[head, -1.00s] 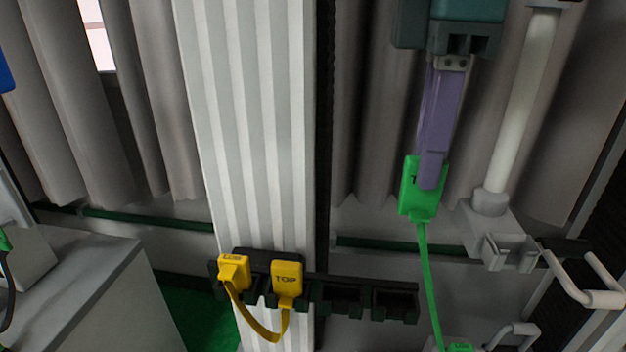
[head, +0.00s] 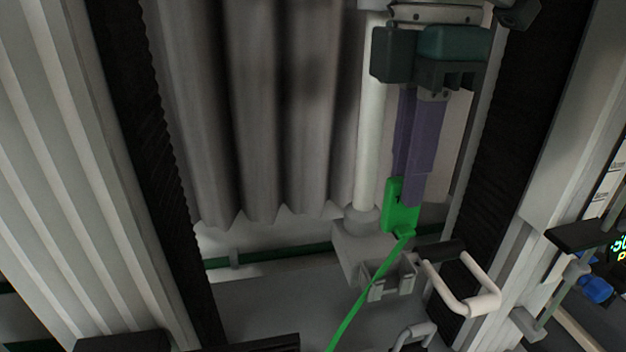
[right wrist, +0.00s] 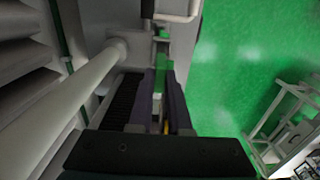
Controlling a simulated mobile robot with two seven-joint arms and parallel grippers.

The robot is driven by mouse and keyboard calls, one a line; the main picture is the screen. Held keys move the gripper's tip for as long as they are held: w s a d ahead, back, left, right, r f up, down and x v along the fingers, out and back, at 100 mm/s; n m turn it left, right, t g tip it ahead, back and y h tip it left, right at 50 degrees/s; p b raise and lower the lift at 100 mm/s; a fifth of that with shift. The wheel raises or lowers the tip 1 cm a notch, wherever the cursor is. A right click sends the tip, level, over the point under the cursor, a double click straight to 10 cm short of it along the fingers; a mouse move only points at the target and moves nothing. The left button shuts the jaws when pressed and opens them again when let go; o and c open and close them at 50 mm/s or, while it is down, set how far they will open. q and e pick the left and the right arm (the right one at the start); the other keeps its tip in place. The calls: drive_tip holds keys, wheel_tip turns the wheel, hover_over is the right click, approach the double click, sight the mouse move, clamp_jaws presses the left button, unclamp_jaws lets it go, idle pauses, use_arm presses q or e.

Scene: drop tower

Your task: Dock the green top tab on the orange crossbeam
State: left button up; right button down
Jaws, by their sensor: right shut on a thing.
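My right gripper (head: 408,192), with purple fingers, is shut on the green tab (head: 396,218) and holds it pointing down. Part of the tab's face is hidden behind the fingers. A green strap (head: 356,313) runs from the tab down to the bottom edge of the head view. No orange crossbeam can be made out in either view. My left gripper is out of view.
A grey bracket with a clip (head: 390,280) and a pale handle (head: 468,300) stand just below and right of the tab. A white post (head: 371,115) rises left of the gripper. A ribbed white column (head: 75,170) stands at the left. Green floor (right wrist: 225,70) shows in the wrist view.

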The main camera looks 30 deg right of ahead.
sight(397, 229)
wheel_tip(397, 229, down, 8)
drive_tip(key=shift+a+r, duration=0.1)
drive_tip(key=shift+f, duration=0.2)
drive_tip(key=c, duration=0.9)
unclamp_jaws()
drive_tip(key=shift+o, duration=0.2)
